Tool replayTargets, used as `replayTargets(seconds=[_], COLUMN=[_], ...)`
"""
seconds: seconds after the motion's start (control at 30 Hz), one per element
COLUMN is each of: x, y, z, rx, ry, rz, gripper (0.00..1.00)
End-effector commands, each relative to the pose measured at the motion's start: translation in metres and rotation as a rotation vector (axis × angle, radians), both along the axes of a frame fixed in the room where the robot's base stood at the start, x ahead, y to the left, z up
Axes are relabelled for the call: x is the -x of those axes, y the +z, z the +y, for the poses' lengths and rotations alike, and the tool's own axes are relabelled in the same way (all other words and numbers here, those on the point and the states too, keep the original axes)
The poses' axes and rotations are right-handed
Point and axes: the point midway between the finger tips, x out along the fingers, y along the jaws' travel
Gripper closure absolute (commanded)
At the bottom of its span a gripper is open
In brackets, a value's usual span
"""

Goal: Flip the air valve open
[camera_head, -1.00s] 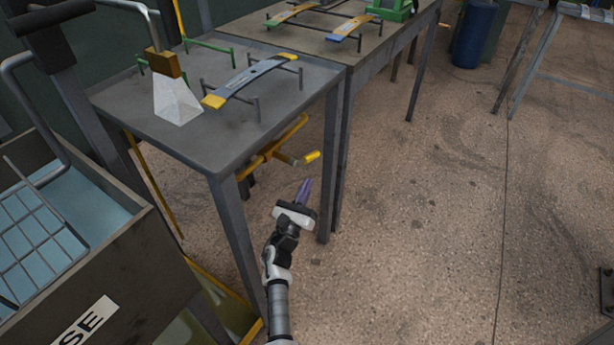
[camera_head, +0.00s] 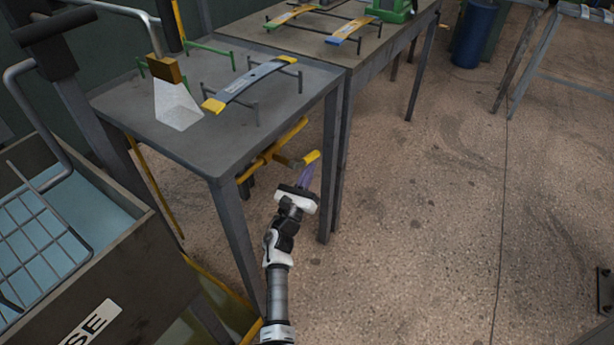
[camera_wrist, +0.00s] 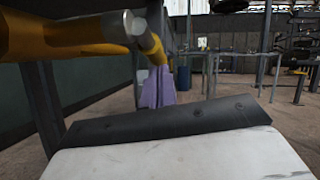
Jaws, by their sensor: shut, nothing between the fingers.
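The air valve is on a yellow pipe (camera_head: 262,160) under the near table's right side. My gripper (camera_head: 307,171) has purple fingers, shut and empty, just below the handle end. In the wrist view the fingers (camera_wrist: 157,90) are just below the lever's lower end. I cannot tell whether they touch it.
The near table (camera_head: 180,150) carries a blue-grey leaf spring (camera_head: 250,83) with yellow ends and a brown nozzle block (camera_head: 166,69) above a pale translucent cone. Table legs stand close on both sides of the pipe. A dark bin (camera_head: 100,275) is at left.

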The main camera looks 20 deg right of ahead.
Motion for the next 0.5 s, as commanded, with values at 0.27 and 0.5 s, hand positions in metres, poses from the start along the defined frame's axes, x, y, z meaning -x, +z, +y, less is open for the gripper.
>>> replayTargets(seconds=[0.27, 0.5], x=[-0.005, -0.006], y=[0.008, 0.010], z=[-0.008, -0.008], rx=[0.000, 0.000], ry=[-0.002, 0.000], rz=[-0.002, 0.000], gripper=[1.00, 1.00])
